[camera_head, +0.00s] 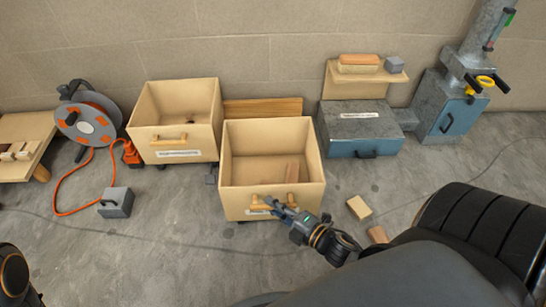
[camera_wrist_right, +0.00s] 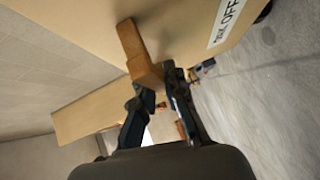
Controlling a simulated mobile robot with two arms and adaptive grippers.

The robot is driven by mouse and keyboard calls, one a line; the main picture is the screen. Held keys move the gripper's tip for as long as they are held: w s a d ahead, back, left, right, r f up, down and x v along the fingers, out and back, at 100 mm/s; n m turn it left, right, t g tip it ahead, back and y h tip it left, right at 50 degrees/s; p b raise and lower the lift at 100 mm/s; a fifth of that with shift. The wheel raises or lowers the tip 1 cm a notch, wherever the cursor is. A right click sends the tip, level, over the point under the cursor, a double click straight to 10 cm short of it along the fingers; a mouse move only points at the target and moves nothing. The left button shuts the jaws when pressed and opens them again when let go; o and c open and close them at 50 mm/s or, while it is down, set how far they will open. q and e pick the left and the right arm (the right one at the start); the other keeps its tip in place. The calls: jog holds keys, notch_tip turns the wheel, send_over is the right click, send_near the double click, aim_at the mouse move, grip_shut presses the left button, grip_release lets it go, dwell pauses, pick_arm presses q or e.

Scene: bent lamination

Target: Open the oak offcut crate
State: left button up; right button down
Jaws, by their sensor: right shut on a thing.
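The oak offcut crate (camera_head: 228,172) is a pale wooden open-topped box on the floor, in the middle of the head view. My right gripper (camera_head: 278,205) is shut on this handle at the crate's front and partly hides the label. In the wrist view its fingertips (camera_wrist_right: 160,75) meet at the handle. My left gripper is outside the views.
A similar crate (camera_head: 210,130) stands to the left, slightly farther back. A cable reel (camera_head: 88,122) and a grey box (camera_head: 116,202) are at the left. A blue-grey metal case (camera_head: 360,130) is at the right. Loose blocks (camera_head: 359,207) lie right of the crate.

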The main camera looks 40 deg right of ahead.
jog(key=shift+s+a, duration=0.35)
jog(key=shift+s, duration=0.25)
jog(key=c, duration=1.4)
grip_release()
jog(key=shift+o, duration=0.2)
jog(key=v, duration=1.2)
